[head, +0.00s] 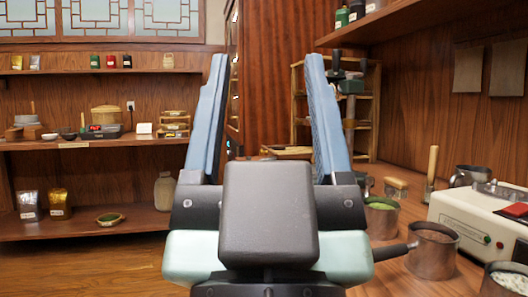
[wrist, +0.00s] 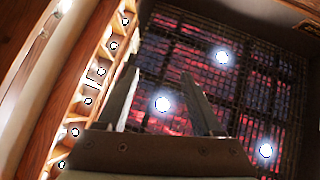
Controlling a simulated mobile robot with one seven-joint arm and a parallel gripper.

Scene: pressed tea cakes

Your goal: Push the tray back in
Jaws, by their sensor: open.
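A wooden rack (head: 298,105) with several shelf levels stands ahead, partly behind my gripper's right finger. A flat wooden tray (head: 285,151) shows between the fingers at a low level of the rack and appears to stick out to the left of its frame. Its far end is hidden. My gripper (head: 266,62) is open, its two blue fingers wide apart with nothing between them. In the wrist view my gripper (wrist: 160,75) points at a dark mesh surface with a reddish glow. I cannot tell whether the fingers touch anything.
A wooden counter (head: 405,275) on the right holds metal pots (head: 433,252) and a white machine (head: 480,225). A wall shelf (head: 90,143) with tea goods runs along the left. The floor (head: 110,260) at left is clear.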

